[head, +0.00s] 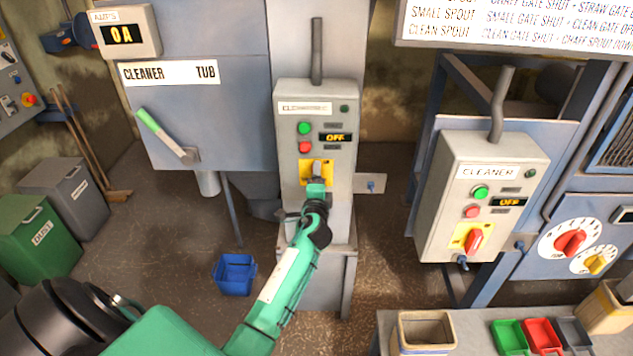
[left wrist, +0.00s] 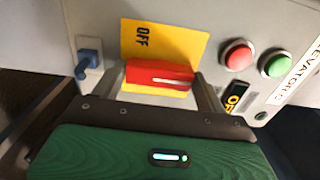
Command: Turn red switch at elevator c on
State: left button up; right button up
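The elevator control box (head: 341,105) stands in the middle of the head view, with a small display (head: 335,138) reading OFF. Its yellow switch plate (head: 305,166) is partly covered by my left gripper (head: 317,178). In the left wrist view the red switch (left wrist: 158,73) lies across the yellow plate (left wrist: 185,42), beside the printed word OFF. My left gripper (left wrist: 163,88) is at the switch, its fingers apart, one near each end of the red handle. I cannot tell whether they touch it. My right gripper is not in view.
The box carries a green button (head: 304,128) and a red button (head: 305,147) above the plate. A side bracket (head: 369,184) juts out right. A separate cleaner box (head: 480,190) stands further right. A blue bin (head: 235,273) is on the floor.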

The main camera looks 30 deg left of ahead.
pick_arm(q)
jog(key=shift+o, duration=1.3)
jog(key=shift+s+d+f, duration=0.15)
jog(key=shift+s+d, duration=0.1)
jog(key=shift+s, duration=0.15)
jog(key=b+v, duration=0.3)
jog(key=v, duration=1)
jog(key=shift+b, duration=0.4)
jog(key=shift+a, duration=0.15)
